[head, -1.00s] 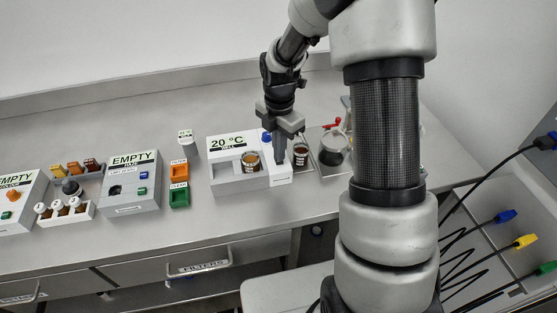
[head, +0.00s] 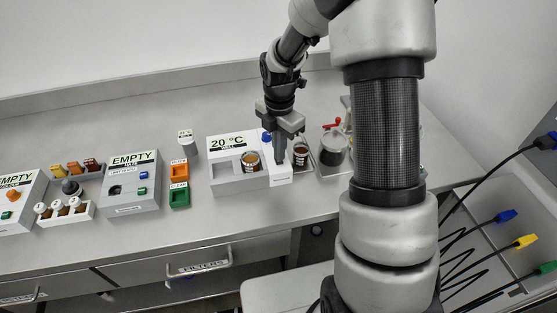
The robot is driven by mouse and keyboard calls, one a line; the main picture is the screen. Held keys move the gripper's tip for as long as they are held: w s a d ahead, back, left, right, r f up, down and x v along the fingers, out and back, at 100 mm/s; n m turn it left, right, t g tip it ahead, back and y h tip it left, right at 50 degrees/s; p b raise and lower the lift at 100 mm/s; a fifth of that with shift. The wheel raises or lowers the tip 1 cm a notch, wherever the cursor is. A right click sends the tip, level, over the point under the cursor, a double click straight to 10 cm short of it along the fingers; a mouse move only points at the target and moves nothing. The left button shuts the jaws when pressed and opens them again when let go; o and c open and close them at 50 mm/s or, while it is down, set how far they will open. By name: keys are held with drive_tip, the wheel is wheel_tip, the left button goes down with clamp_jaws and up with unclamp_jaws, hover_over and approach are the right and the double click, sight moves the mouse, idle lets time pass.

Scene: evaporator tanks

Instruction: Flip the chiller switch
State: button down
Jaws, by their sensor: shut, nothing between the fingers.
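The chiller appears to be the white box (head: 222,178) whose display reads "20 °C" and "WELL". A beaker of brown liquid (head: 251,162) sits in its well. A blue knob or button (head: 266,137) shows at the box's right rear, beside my gripper. My gripper (head: 280,158) points down over the right end of the box, fingers shut and empty. The fingers hide part of that end, so I cannot make out the switch or tell whether they touch it.
A second beaker (head: 301,155) stands just right of my gripper. A metal pot with a red handle (head: 333,148) is on a tray farther right. The bench front is clear.

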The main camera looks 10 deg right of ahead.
drive_tip(key=shift+f+b, duration=0.45)
drive_tip(key=shift+f, duration=0.35)
drive_tip(key=shift+r, duration=0.1)
wheel_tip(320, 180, up, 7)
drive_tip(key=p, duration=0.5)
drive_tip(key=shift+p, duration=0.3)
idle(0.6)
